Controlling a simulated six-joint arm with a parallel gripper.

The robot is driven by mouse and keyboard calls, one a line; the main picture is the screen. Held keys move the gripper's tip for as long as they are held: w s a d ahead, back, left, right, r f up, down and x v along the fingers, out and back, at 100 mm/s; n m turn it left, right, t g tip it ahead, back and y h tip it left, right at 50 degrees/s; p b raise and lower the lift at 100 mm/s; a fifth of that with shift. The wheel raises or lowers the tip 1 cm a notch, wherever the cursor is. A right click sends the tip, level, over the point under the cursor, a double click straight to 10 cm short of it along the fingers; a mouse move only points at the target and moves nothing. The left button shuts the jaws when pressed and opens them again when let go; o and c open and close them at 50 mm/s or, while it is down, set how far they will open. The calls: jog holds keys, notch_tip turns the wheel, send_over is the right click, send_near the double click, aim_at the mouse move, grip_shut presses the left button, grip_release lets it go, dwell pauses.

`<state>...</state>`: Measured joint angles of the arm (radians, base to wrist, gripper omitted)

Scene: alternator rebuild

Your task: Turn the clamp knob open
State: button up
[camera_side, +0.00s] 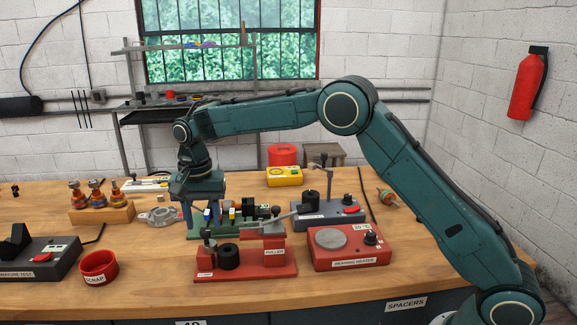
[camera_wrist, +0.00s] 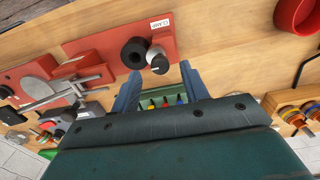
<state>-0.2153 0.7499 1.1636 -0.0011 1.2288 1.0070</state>
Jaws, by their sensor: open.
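The clamp knob (camera_side: 208,235) is a small dark knob on a grey post at the left end of the red puller base (camera_side: 270,271). It also shows in the wrist view (camera_wrist: 160,65), beside a black ring-shaped part (camera_wrist: 134,53) and near the CLAMP label (camera_wrist: 160,23). My gripper (camera_side: 200,226) points down with its fingers apart, close above the knob in the side view. In the wrist view my gripper (camera_wrist: 160,70) has a blue finger on either side of the knob, with gaps visible. Nothing is held. How far the fingertips reach down beside the knob is unclear.
A green tray of small coloured parts (camera_side: 236,231) stands close behind the knob. The puller's raised red block and rod (camera_side: 262,228) rise to the right. A red bearing heater (camera_side: 350,258) sits farther right, and a red scrap bowl (camera_side: 99,267) at left. Bare bench lies between bowl and puller.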

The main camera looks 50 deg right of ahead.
aim_at(209, 240)
jog(key=shift+f, duration=1.05)
grip_shut()
